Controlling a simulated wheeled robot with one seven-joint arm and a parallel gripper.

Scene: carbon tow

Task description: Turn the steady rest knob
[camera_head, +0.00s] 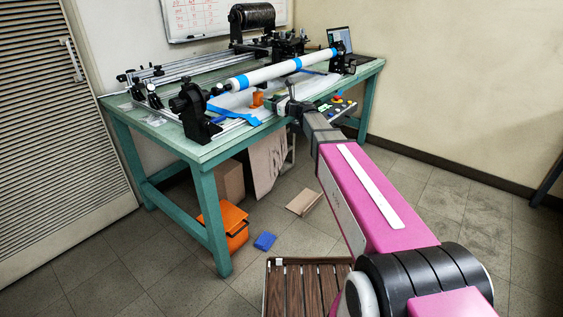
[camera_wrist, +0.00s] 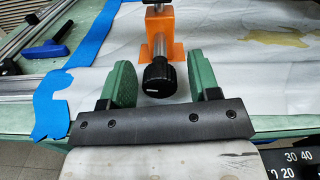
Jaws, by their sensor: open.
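The steady rest knob (camera_wrist: 159,79) is a black, ribbed round knob with a white mark on its face. It sits at the front of the orange steady rest (camera_wrist: 168,30), which stands on white sheeting on the table. My gripper (camera_wrist: 163,83) has its two green fingers apart, one on each side of the knob. A gap shows between each finger and the knob in the wrist view. In the head view the orange steady rest (camera_head: 258,99) shows below the long white tube, at the end of my arm. The knob is too small to make out there.
The white tube (camera_head: 272,72) with blue bands spans the winding machine above the steady rest. A control panel with buttons (camera_head: 338,106) sits at the table's front edge, right of my gripper. Blue tape (camera_wrist: 60,100) lies left of the fingers. An orange bin (camera_head: 232,225) stands below.

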